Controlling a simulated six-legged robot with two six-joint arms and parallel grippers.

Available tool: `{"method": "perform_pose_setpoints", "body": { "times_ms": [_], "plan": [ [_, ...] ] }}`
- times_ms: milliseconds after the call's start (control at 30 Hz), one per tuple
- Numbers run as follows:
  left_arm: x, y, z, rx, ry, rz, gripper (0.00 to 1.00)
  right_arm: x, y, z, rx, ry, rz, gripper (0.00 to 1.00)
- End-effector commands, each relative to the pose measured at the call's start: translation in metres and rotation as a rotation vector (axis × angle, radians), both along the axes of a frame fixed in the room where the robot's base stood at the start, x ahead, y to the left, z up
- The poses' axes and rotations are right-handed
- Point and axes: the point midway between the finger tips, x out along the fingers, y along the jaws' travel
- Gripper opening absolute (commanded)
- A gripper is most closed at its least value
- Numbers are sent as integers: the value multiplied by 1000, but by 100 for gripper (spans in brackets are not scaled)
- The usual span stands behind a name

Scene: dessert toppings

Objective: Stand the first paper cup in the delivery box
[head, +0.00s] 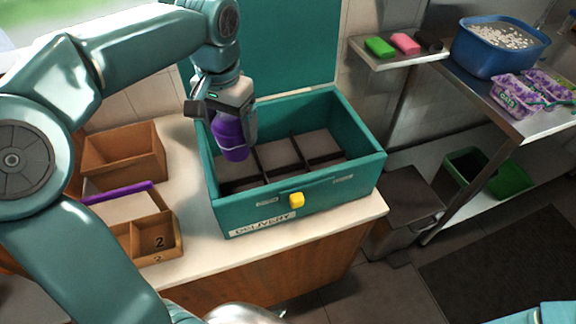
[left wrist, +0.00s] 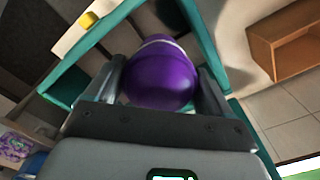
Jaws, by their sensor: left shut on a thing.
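A purple paper cup (head: 229,137) with a pale line around it is held in my left gripper (head: 228,122), over the left part of the delivery box. The cup also shows in the left wrist view (left wrist: 161,76) between the two fingers of the left gripper (left wrist: 165,85). The teal delivery box (head: 340,187) stands open on the counter with its lid up behind. Dark dividers split its floor into compartments. The cup's lower end is at about rim height or just inside; I cannot tell how far above the floor. My right gripper is not in view.
A wooden box (head: 123,157) and a numbered wooden tray (head: 153,240) stand left of the delivery box. A yellow latch (head: 296,199) is on the box front. At right, a steel table (head: 530,122) holds a blue tub (head: 490,59) and purple packs.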

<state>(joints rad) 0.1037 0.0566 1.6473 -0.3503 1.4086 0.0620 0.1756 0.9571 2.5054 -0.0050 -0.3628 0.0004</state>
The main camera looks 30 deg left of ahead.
Motion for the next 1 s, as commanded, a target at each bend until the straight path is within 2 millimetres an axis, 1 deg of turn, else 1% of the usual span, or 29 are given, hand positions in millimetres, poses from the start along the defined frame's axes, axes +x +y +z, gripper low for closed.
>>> {"method": "perform_pose_setpoints", "body": {
  "times_ms": [67,167,267,300,500,600,700,833,1000],
  "plan": [
    [-2,0,-2,0,1,0,43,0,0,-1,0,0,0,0],
    [-4,0,-17,0,4,0,43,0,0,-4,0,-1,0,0],
    [-6,0,-44,-1,7,1,43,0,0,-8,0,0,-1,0],
    [-6,0,-57,-2,8,1,43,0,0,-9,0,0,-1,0],
    [-5,0,-115,-2,7,0,43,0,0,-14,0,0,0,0],
    [-4,0,-138,-2,5,0,43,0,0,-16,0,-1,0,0],
    [-2,0,-152,-1,3,0,43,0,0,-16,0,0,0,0],
    [-1,0,-163,-1,2,0,43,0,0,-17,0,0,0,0],
    [0,0,-192,-1,4,0,43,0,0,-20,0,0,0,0]
  ]
}}
